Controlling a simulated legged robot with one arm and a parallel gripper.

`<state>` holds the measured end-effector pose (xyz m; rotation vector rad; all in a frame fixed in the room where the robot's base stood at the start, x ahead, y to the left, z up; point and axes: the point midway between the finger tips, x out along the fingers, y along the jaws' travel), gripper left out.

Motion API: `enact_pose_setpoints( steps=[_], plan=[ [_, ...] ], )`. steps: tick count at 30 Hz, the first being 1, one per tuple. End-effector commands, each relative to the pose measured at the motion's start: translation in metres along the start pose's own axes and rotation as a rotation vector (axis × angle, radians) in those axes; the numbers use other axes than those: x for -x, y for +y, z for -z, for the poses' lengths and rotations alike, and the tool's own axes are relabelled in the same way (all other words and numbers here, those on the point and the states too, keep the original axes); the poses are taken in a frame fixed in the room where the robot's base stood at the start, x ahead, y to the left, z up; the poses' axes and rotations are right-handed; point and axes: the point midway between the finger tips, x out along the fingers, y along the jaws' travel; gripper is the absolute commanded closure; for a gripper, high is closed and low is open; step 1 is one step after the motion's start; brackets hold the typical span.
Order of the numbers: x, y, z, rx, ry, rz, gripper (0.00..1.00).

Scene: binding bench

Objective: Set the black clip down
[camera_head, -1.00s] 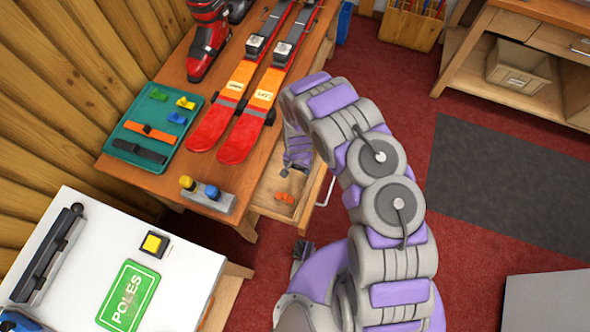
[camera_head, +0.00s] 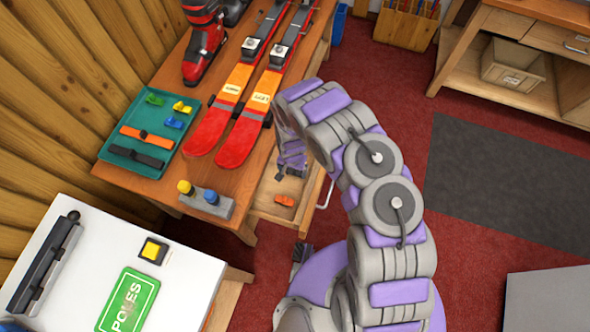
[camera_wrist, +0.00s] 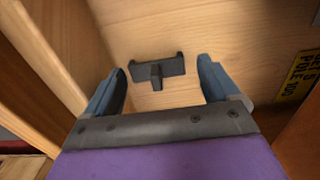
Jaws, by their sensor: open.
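The black clip (camera_wrist: 157,70) shows in the wrist view on the pale wooden floor of the open drawer (camera_wrist: 205,30), ahead of my gripper (camera_wrist: 163,85). The two dark fingers are spread wide, one on each side, with a visible gap to the clip. In the head view my gripper (camera_head: 288,166) is over the open drawer (camera_head: 265,197), below the edge of the wooden bench. The clip is only a small dark patch there (camera_head: 279,177). An orange clip (camera_head: 284,200) lies nearer the drawer's front.
A green tray (camera_head: 112,140) with coloured clips and straps lies on the bench, left of two red-orange skis (camera_head: 236,100). A grey block with yellow and blue knobs (camera_head: 218,207) stands at the bench's near edge. A yellow-black label (camera_wrist: 299,77) is beside the drawer floor.

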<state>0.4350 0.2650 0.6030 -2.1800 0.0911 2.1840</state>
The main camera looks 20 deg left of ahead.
Motion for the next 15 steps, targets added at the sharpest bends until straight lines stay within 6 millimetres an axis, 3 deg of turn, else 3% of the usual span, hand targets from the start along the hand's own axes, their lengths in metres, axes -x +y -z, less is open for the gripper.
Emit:
enact_pose_setpoints(
  steps=[1, 6, 15],
  plan=[
    [0.015, -0.001, 0.000, 0.000, 0.002, 0.001, 0.11],
    [0.053, 0.001, 0.003, 0.000, 0.004, 0.007, 0.11],
    [0.096, 0.005, 0.003, -0.001, 0.002, 0.012, 0.11]
  ],
)
